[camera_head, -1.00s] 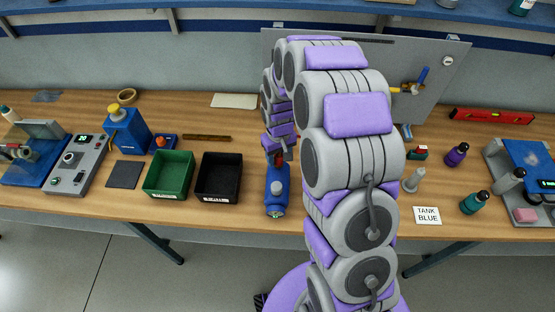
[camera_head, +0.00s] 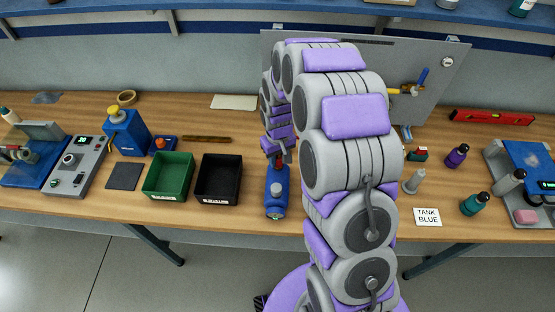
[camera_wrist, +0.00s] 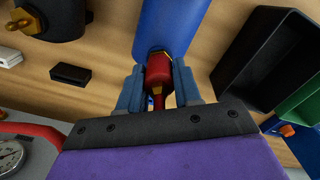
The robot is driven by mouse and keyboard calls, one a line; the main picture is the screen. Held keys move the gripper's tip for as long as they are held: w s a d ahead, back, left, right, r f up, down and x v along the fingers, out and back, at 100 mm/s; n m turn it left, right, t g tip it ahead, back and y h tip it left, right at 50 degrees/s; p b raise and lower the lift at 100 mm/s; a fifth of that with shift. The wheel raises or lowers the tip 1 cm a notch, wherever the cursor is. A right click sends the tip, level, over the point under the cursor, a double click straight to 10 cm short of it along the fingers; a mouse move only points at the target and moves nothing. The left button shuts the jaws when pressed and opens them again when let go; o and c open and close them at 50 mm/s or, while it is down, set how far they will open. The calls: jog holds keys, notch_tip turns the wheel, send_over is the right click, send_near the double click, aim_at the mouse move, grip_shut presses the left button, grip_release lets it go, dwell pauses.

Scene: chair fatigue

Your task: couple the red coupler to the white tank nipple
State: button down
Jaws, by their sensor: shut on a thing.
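My gripper (camera_wrist: 158,90) is shut on the red coupler (camera_wrist: 159,70) in the wrist view, with one blue-grey finger on each side. The coupler's far end is against or very close to the end of a blue tank (camera_wrist: 172,25); I cannot tell whether they are joined. A little brass shows where they meet. In the head view the blue tank (camera_head: 276,198) is at the front of the bench, with my gripper (camera_head: 277,157) just behind it. A pale patch shows on its upper side. I cannot make out a white nipple for certain.
A black bin (camera_head: 219,197) and a green bin (camera_head: 169,196) stand left of the tank. A card reading TANK BLUE (camera_head: 427,217) lies to the right, near several bottles. In the wrist view a pressure gauge (camera_wrist: 10,155) is at lower left. My arm hides the bench's middle.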

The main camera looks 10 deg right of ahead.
jog(key=shift+r, duration=0.1)
jog(key=shift+r+p, duration=0.45)
jog(key=shift+r, duration=1.1)
jog(key=shift+r+p, duration=0.55)
jog(key=shift+r, duration=1.45)
